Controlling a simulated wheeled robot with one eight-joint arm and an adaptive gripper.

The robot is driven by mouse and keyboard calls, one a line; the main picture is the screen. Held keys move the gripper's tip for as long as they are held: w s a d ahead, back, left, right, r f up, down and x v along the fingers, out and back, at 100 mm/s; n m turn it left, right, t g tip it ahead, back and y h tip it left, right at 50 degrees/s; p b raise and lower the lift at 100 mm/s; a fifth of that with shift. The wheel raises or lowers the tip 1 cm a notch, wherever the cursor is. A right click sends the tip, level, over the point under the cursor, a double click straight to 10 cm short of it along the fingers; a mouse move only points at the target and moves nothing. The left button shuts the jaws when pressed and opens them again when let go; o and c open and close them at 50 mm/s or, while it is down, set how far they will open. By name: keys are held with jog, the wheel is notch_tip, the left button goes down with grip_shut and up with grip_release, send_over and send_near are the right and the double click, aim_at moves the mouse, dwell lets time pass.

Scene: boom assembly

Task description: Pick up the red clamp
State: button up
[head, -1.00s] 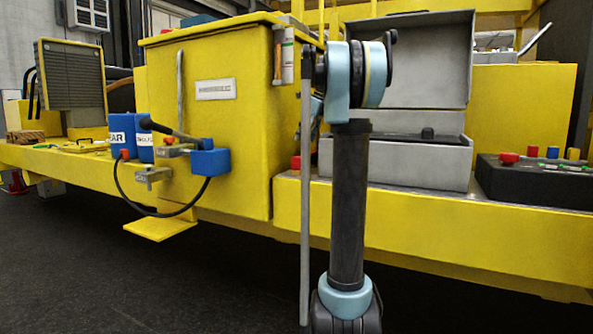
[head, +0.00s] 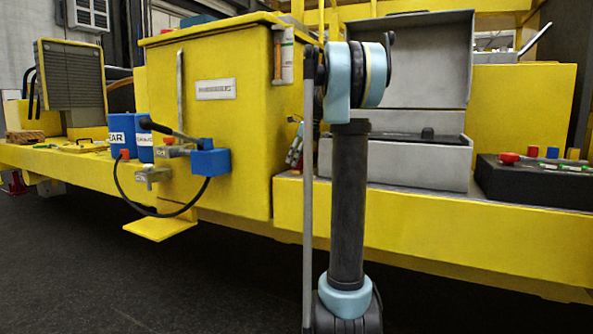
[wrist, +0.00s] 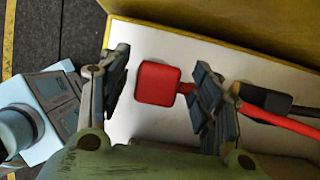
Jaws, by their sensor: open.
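The red clamp (wrist: 157,83) shows in the wrist view as a red block with a narrow neck on its right. It lies on a pale surface. My gripper (wrist: 160,79) is open, with one finger on each side of the red block. A gap shows between the left finger and the block; the right finger covers part of the neck. In the head view my arm hides most of the gripper, and only a small part (head: 294,148) shows left of the arm, with a little red there.
In the wrist view a black clamp-like piece (wrist: 266,100) and a red cable (wrist: 285,121) lie right of the right finger. A yellow wall (wrist: 230,35) borders the pale surface. In the head view a grey open case (head: 400,165) and a control box (head: 535,182) stand to the right.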

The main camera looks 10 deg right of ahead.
jog(key=shift+c, duration=0.3)
grip_shut()
jog(key=shift+r, duration=0.1)
